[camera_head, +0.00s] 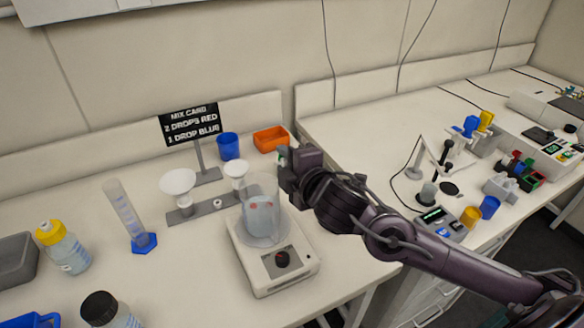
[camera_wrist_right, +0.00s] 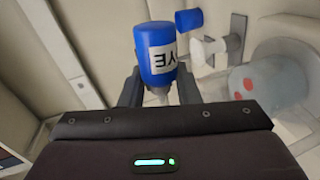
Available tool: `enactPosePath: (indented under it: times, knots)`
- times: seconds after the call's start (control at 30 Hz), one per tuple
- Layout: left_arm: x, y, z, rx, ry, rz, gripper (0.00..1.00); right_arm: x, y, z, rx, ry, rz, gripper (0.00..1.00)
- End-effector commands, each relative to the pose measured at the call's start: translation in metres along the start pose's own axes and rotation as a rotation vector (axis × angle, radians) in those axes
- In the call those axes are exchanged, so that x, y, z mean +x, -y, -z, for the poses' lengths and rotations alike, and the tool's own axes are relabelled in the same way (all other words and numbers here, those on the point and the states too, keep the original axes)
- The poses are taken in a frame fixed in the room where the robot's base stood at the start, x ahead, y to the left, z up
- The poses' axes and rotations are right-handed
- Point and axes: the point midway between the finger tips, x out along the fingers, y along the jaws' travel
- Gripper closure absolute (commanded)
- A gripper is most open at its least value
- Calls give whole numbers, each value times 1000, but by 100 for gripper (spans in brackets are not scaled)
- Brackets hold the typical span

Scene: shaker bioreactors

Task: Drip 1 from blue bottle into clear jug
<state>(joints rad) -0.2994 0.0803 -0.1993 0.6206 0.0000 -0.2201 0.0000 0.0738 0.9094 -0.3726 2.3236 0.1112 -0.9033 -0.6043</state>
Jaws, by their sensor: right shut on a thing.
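The clear jug (camera_head: 262,190) stands upright on a white stirrer plate (camera_head: 277,262). It holds pale bluish liquid with red spots; the jug also shows at the right of the right wrist view (camera_wrist_right: 285,88). My right gripper (camera_head: 286,168) is beside and above the jug's rim, toward the back right. In the right wrist view it is shut on the blue bottle (camera_wrist_right: 157,50), whose label reads upside down and whose pale nozzle points toward the picture's bottom. In the head view the bottle is mostly hidden by the gripper. My left gripper is out of view.
A black mix card (camera_head: 190,125) reads 2 drops red, 1 drop blue. A tall cylinder (camera_head: 124,212) and a yellow-capped bottle (camera_head: 65,248) are left.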

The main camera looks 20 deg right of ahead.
Motion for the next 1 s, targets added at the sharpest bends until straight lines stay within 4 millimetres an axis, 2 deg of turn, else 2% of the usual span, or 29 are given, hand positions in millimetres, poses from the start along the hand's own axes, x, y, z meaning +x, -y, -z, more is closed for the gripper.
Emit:
enactPosePath:
  times: [0.03,0.87,1.0]
  knots:
    - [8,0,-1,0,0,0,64,1,2,2,-10,3,-4,89]
    - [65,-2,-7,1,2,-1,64,0,0,36,-265,70,-5,89]
    - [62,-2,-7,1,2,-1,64,0,-2,36,-271,72,0,89]
